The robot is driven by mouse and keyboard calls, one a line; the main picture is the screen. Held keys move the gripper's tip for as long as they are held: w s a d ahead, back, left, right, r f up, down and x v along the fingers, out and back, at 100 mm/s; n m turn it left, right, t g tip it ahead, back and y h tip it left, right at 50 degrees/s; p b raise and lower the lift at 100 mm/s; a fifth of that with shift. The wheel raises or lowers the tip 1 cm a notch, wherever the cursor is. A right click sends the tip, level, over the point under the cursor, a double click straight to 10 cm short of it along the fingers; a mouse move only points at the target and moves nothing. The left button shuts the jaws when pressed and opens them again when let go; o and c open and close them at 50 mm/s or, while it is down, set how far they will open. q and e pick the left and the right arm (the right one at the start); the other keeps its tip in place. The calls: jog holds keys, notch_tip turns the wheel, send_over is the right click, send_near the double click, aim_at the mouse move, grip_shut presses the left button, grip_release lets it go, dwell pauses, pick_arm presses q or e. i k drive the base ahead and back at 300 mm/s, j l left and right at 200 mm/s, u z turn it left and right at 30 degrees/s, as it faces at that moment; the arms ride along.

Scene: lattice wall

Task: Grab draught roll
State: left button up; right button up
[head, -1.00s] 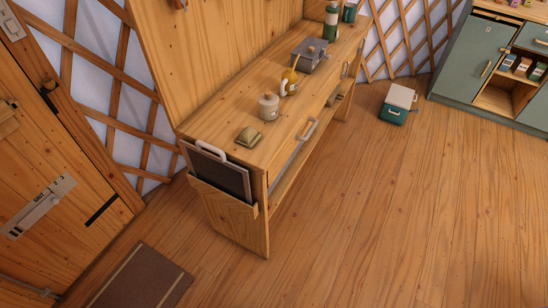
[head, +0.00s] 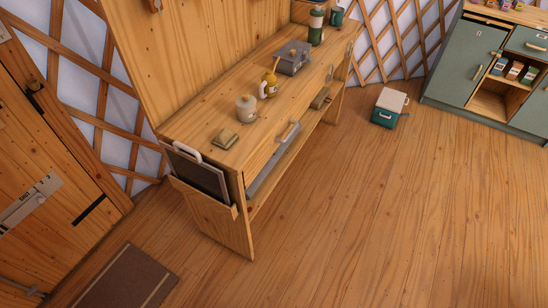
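No draught roll can be made out for certain. A long pale grey thing (head: 268,168) lies on the lower shelf of the wooden bench (head: 205,108), partly hidden by the bench top and drawer front; I cannot tell whether it is the roll. Neither of my grippers is in view.
A cooler box (head: 389,107) stands on the floor. A mat (head: 128,278) lies near the door (head: 45,165). The right floor is clear.

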aim_at(259, 180)
jog(key=i+l+u, duration=0.2)
jog(key=i+l, duration=0.2)
jog(key=l, duration=0.25)
jog(key=i+l+u, duration=0.1)
jog(key=l, duration=0.2)
jog(key=i+l, duration=0.2)
jog(key=l, duration=0.15)
jog(key=i+u, duration=0.05)
